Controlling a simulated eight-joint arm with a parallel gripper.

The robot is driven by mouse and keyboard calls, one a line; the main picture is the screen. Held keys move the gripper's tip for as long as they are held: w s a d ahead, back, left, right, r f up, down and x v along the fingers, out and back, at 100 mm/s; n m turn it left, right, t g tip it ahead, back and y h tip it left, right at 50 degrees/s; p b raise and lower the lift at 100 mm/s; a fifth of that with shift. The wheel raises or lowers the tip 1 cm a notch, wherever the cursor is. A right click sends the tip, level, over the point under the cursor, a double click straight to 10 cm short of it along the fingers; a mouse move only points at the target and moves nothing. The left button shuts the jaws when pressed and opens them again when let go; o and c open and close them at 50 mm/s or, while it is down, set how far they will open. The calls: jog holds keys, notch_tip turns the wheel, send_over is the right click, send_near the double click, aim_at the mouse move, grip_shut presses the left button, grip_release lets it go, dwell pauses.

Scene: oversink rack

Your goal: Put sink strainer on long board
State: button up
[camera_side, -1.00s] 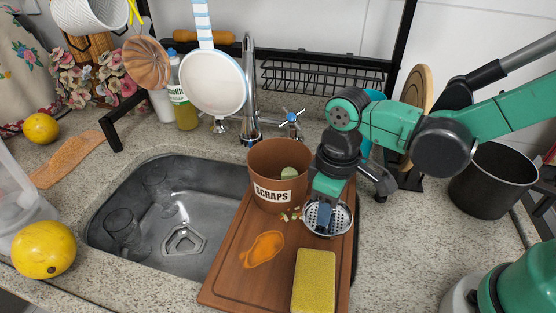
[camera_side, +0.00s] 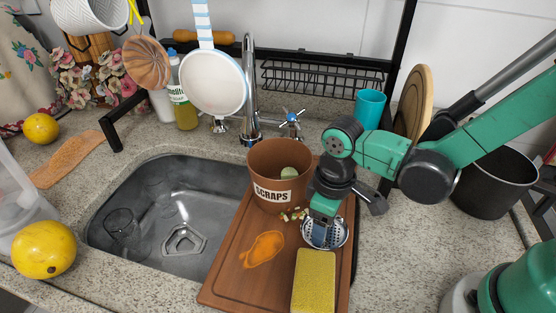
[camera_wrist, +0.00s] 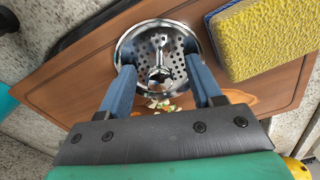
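The metal sink strainer (camera_side: 338,235) sits on the brown wooden long board (camera_side: 232,272), between the scraps pot and the sponge. In the wrist view the strainer (camera_wrist: 150,37) shows its perforated bowl and central knob. My gripper (camera_side: 322,232) is low over the strainer. In the wrist view, my gripper's (camera_wrist: 161,68) two blue fingers are apart, one on each side of the knob, with visible gaps to it. The fingertips overlap the strainer's near part in the picture. Whether they touch its rim is unclear.
A brown scraps pot (camera_side: 280,177) stands on the board behind the strainer, with food bits beside it. The sink (camera_side: 180,215) holds a glass (camera_side: 122,229). A teal cup (camera_side: 369,108) stands behind.

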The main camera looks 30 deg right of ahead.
notch_tip(320, 180, up, 12)
jog(key=d+m+t, duration=0.6)
jog(key=d+t, duration=0.1)
jog(key=d, duration=0.3)
jog(key=shift+w+d+f, duration=0.15)
jog(key=shift+w+d, duration=0.05)
jog(key=shift+w, duration=0.05)
